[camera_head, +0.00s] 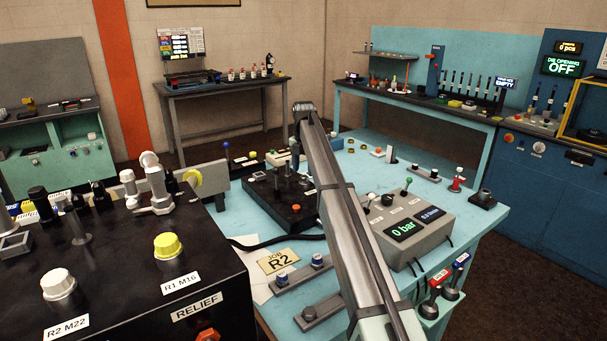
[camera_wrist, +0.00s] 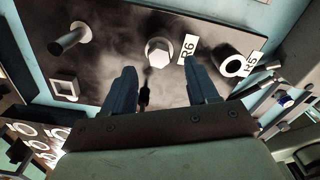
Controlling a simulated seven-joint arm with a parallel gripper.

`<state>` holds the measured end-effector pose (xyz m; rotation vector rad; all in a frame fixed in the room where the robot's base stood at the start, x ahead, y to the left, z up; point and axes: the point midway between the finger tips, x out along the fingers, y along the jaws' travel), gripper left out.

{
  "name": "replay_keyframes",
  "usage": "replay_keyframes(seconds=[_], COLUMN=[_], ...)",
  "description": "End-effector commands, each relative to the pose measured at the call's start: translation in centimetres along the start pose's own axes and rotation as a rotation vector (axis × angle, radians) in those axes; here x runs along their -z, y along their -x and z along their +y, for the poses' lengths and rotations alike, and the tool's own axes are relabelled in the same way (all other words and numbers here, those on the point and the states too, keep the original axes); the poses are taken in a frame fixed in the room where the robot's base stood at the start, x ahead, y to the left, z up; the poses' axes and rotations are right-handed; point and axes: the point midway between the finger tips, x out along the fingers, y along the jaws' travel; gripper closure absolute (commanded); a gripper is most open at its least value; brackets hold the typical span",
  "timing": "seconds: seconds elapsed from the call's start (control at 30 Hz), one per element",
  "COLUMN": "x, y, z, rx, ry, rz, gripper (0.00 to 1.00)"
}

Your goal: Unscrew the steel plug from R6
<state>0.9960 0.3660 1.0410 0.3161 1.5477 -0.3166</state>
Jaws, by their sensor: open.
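In the wrist view, the steel plug (camera_wrist: 158,50) has a pale hex head and sits in a dark plate. The R6 label (camera_wrist: 188,50) is just right of it. My gripper (camera_wrist: 161,67) is open and empty; its two dark fingers point toward the plate, one to each side below the plug in the picture. I cannot tell how far the fingertips are from the plug. In the head view my arm crosses the middle, and my gripper and the R6 plug cannot be made out.
A round open fitting (camera_wrist: 232,65) beside the R5 label (camera_wrist: 252,60) is right of the plug. A grey post (camera_wrist: 70,38) stands to its left. In the head view, a grey pressure box (camera_head: 408,225) reads 0 bar, and a job card (camera_head: 278,262) reads R2.

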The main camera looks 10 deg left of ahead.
Motion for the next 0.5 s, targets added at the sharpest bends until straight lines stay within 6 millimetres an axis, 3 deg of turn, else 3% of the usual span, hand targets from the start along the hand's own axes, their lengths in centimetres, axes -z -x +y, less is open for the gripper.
replay_keyframes(seconds=[0.3,0.5], x=[-0.1,-0.1], y=[6.4,9.2], z=[0.1,0.1], rx=[-0.001,-0.001], ry=[0.0,0.0], rz=[-0.001,-0.001], gripper=[0.41,0.41])
